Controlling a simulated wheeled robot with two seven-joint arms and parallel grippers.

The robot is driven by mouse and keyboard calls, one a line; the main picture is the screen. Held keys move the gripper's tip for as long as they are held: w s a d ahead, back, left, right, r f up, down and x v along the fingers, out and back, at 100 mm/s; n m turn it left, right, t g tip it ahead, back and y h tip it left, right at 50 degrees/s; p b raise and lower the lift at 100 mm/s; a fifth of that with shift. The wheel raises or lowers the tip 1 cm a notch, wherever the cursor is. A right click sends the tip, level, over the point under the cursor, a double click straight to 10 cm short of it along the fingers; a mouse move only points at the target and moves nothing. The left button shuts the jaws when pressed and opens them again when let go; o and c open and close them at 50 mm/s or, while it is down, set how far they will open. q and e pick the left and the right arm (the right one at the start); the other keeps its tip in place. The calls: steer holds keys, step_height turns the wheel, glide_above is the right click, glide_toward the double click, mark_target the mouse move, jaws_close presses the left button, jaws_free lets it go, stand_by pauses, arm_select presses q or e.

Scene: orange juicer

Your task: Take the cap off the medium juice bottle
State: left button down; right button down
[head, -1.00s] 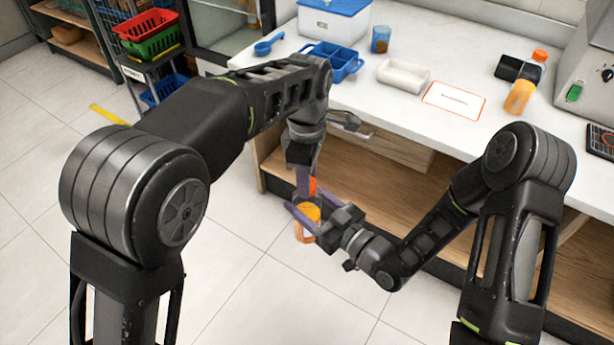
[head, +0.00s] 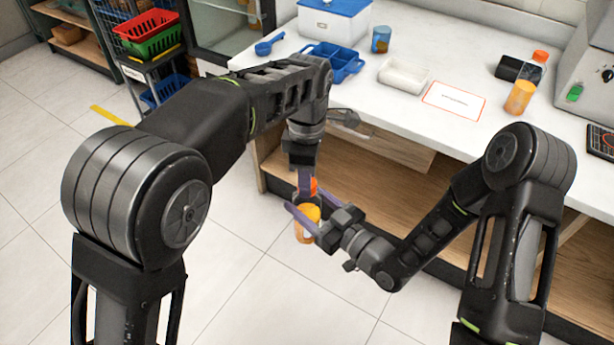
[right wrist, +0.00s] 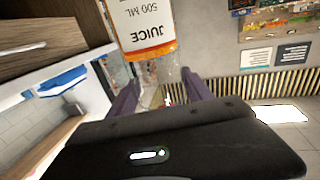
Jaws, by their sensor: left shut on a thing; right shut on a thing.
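The juice bottle (head: 306,226), clear with orange juice and a label, hangs upright in front of the counter, above the floor. My right gripper (head: 312,217) is shut around its body from the side, with purple fingers on either side of it. In the right wrist view the bottle's "JUICE 500 ML" label (right wrist: 146,25) appears upside down between the fingers. The orange cap (head: 314,186) is at the bottle's top. My left gripper (head: 308,187) points down from above and is shut on the cap. Whether the cap is free of the neck is hidden by the fingers.
Another orange-capped bottle (head: 519,98) stands on the white counter (head: 400,120), by a black object. A blue tray (head: 335,61), a white tray (head: 404,76), a blue cup (head: 381,39) and a red-bordered card (head: 454,101) are also there.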

arm_select(q)
steer(key=shift+r, duration=0.2)
steer(key=shift+r, duration=0.9)
steer(key=shift+r, duration=2)
arm_select(e)
steer(key=shift+r, duration=0.15)
